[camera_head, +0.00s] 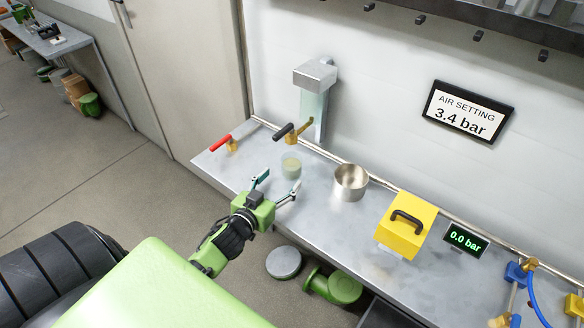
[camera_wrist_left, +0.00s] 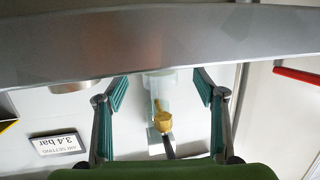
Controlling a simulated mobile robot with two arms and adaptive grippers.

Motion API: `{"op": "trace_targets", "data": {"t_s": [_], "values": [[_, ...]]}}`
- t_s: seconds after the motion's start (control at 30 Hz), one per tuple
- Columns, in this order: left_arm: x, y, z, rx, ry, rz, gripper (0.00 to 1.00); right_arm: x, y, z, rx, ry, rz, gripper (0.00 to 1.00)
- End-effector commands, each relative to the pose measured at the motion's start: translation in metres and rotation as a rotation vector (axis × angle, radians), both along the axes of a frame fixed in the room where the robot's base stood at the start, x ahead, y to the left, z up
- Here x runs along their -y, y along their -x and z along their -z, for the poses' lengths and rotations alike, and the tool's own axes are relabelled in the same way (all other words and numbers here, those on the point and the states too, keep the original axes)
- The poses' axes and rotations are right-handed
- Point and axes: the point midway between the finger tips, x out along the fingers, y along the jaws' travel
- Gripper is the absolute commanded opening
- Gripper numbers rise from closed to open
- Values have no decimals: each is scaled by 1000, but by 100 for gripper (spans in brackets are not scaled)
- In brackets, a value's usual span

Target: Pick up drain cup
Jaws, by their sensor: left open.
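A small translucent, pale greenish cup (camera_head: 291,165) stands upright on the grey bench (camera_head: 325,215), below a brass valve (camera_head: 292,138) with a black handle. I take it as the drain cup. My left gripper (camera_head: 276,186) is open and empty at the bench's front edge, just short of the cup and apart from it. In the left wrist view, which is upside down, the open fingers (camera_wrist_left: 163,92) stand either side of the brass valve (camera_wrist_left: 162,118) and a clear column; the cup's outline is hard to make out there. My right gripper is not in view.
A metal pot (camera_head: 350,184) stands right of the cup, then a yellow box (camera_head: 405,226) and a 0.0 bar display (camera_head: 466,239). A red-handled valve (camera_head: 222,143) is to the left. The filter unit (camera_head: 315,78) rises behind the cup.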

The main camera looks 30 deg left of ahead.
Motion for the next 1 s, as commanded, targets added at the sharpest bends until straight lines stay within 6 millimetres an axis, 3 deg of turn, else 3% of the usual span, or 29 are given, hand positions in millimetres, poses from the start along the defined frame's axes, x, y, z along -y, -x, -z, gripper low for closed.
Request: {"op": "trace_targets", "data": {"t_s": [0.43, 0.73, 0.77, 0.93, 1.0], "values": [[-4, -48, 9, 0, 1, 0, 64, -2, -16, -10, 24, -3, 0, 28], [-4, -53, 11, -1, 2, 1, 64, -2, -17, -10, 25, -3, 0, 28], [-4, -53, 11, -1, 2, 1, 61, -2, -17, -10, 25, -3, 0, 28], [-4, -52, 11, -1, 1, 1, 19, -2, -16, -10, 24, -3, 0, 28], [-4, -52, 11, -1, 1, 1, 19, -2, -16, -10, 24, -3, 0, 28]]}}
